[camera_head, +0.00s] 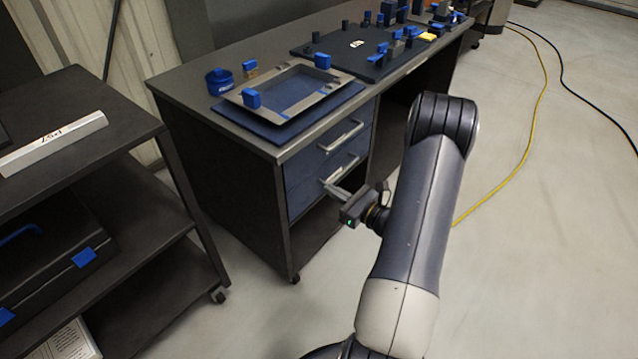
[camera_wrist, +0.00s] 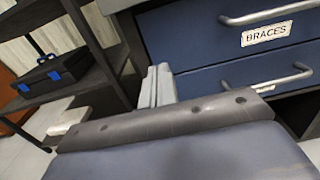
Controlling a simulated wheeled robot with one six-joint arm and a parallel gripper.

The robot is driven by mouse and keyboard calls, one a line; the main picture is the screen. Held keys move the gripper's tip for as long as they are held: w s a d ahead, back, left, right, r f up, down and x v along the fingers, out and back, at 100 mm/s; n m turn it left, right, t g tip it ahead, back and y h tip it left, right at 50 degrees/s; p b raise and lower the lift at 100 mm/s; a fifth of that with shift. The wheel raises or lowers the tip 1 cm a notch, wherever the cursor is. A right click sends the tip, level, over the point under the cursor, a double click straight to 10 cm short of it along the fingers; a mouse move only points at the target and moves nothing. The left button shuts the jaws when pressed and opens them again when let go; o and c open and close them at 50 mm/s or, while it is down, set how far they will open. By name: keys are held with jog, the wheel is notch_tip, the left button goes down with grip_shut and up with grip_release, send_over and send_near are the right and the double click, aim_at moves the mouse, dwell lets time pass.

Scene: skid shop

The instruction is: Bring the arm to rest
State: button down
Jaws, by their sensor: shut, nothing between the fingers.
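My arm reaches up from the bottom of the head view and bends at a dark elbow, with the wrist hanging to its left. My gripper (camera_head: 329,186) is shut and empty, in front of the workbench's drawers. In the head view its fingertips overlap the lower drawer handle (camera_head: 339,168). In the wrist view the closed fingers (camera_wrist: 157,86) point toward the left end of the blue drawer fronts, and the handles lie to their right, apart from them. A part of my arm appears to fill the bottom of the wrist view.
The workbench (camera_head: 190,80) bears a shallow tray (camera_head: 318,99), a blue round container (camera_head: 219,81) and a dark board (camera_head: 330,45) with several blue parts. The upper drawer (camera_wrist: 200,35) is labelled BRACES. A dark shelf (camera_head: 125,140) stands left. A yellow cable (camera_head: 500,190) crosses open floor right.

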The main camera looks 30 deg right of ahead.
aim_at(291, 167)
jog(key=shift+v, duration=0.85)
jog(key=x, duration=1.3)
jog(key=shift+w+a+p, duration=0.2)
jog(key=shift+w+p, duration=0.1)
